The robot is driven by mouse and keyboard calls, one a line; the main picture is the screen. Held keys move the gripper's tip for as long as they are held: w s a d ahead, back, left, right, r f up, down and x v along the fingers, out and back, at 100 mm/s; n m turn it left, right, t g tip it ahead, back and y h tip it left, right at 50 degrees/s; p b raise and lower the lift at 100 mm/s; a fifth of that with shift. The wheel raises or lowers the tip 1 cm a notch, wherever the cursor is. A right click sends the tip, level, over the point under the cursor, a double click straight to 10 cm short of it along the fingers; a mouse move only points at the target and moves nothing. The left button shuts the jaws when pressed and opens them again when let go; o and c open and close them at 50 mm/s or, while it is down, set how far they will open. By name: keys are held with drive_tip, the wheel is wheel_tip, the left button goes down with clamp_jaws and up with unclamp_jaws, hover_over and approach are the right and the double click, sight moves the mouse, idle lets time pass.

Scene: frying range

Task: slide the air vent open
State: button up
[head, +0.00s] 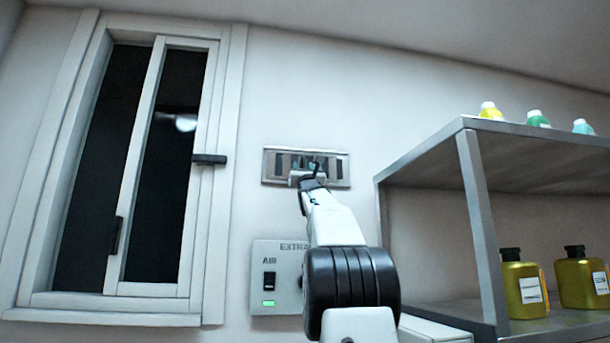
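The air vent (270,167) is a small metal-framed rectangle on the wall, above the switch panel. Whether the fingers are open or shut does not show clearly.
A switch panel (262,256) with a lit green lamp is below the vent, partly behind my arm. A framed window (231,180) with black handles is at left. A metal shelf (468,190) with several bottles stands at right.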

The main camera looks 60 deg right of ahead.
drive_tip(key=shift+v, duration=2.8)
